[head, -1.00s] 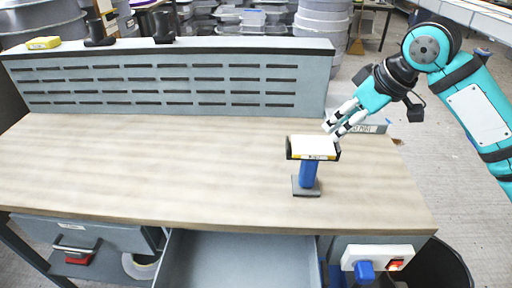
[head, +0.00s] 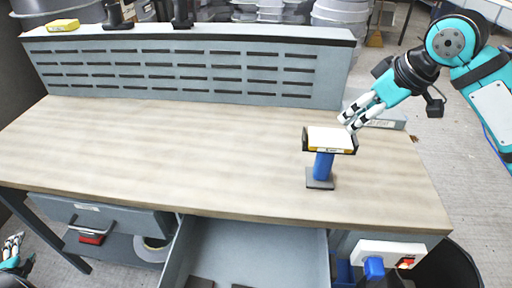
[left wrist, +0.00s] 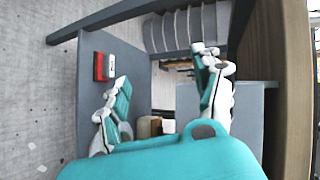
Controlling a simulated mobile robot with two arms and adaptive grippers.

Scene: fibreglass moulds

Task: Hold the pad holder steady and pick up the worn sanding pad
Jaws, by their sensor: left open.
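The pad holder (head: 323,166) stands upright on the right part of the bench, with a blue post on a dark flat base. A pale, flat pad (head: 330,137) with a yellow front edge lies on its top, between dark end pieces; I cannot tell its wear. My right gripper (head: 349,121) is at the pad's back right corner, fingers apart; contact cannot be made out. My left gripper (head: 12,250) is low at the left edge, away from the bench top, open and empty. Its spread fingers fill the left wrist view (left wrist: 165,100).
An open drawer (head: 255,250) juts out below the bench front, with dark flat pieces at its near end. A shelf under the bench holds a red item (head: 92,238) and a roll (head: 155,250). A slotted panel (head: 190,75) backs the bench. The bench's left and middle are clear.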

